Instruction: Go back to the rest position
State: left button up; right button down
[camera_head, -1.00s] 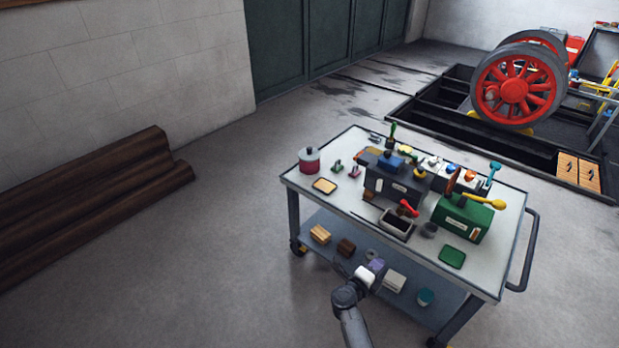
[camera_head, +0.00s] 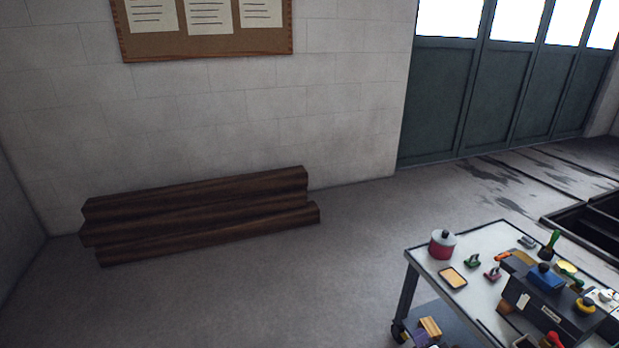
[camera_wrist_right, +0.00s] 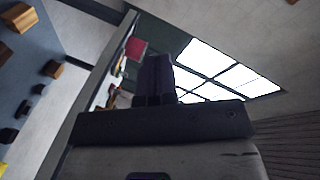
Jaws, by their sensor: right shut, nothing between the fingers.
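My right gripper (camera_wrist_right: 155,65) shows in the right wrist view as a dark pair of fingers pressed together, with nothing between them. The rest of the right arm is out of that view. My left gripper is in neither current view.
A cart (camera_head: 420,262) at the lower right carries a red pot (camera_head: 442,245), a tan-filled tray (camera_head: 453,278), a dark box with a blue top and small tools. Dark timbers (camera_head: 200,215) lie along the wall. The floor between is clear.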

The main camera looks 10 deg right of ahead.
jog(key=s+a+r+n+g+p, duration=0.45)
jog(key=s+r+n, duration=0.2)
jog(key=s, duration=0.55)
jog(key=s+a+r+n+g+p, duration=0.45)
jog(key=s+a+r+p, duration=0.2)
jog(key=s, duration=0.55)
jog(key=s+a+n+g+p, duration=0.15)
jog(key=s+g+p, duration=0.45)
jog(key=s, duration=1)
notch_tip(320, 180, up, 37)
jog(key=t+p, duration=0.2)
jog(key=p, duration=3.6)
jog(key=shift+w+r+n+t, duration=0.2)
jog(key=shift+w+n+t, duration=0.1)
jog(key=shift+w+n, duration=0.15)
